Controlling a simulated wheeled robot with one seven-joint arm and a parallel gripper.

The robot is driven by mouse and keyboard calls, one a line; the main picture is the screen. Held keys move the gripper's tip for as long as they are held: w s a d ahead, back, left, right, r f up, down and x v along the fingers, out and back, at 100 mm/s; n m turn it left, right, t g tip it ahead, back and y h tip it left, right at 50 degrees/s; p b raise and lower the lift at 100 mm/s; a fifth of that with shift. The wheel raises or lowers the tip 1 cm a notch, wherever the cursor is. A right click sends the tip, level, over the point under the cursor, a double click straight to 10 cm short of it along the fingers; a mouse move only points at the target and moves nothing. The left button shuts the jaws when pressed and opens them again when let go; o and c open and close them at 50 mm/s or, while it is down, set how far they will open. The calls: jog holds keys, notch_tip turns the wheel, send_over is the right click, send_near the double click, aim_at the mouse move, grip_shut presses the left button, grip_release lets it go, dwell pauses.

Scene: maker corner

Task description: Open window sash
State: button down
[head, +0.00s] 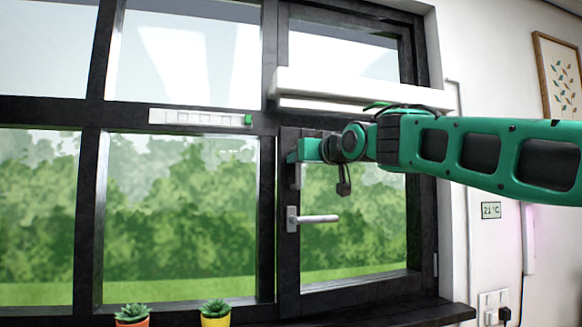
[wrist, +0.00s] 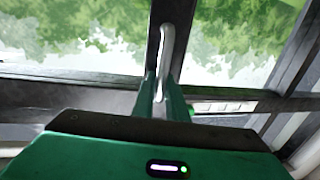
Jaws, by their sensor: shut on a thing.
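The window sash (head: 288,262) is the dark-framed lower right pane. A silver lever handle (head: 318,219) on its left stile points level to the right. Above the lever is a grey upright pull handle (head: 298,180). My gripper (head: 297,160) is shut on this pull handle, near the sash's upper left corner. In the wrist view, the pull handle (wrist: 167,48) runs between the green fingers of my gripper (wrist: 161,100). My fingers hide part of it. I cannot tell whether the sash stands slightly ajar.
A white box-like bar (head: 350,88) crosses the window above the sash. A white strip with a green end (head: 195,117) is on the frame to the left. Two potted succulents, one in an orange pot (head: 132,322) and one in a yellow pot (head: 215,320), stand below left.

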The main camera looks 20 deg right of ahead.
jog(key=s, duration=0.1)
jog(key=s+d, duration=0.1)
jog(key=s, duration=0.1)
jog(key=c, duration=1.8)
grip_release()
jog(key=shift+a, duration=0.1)
jog(key=shift+o, duration=0.2)
jog(key=shift+s, duration=0.1)
jog(key=s+d, duration=0.2)
jog(key=s, duration=0.8)
jog(key=shift+s, duration=0.15)
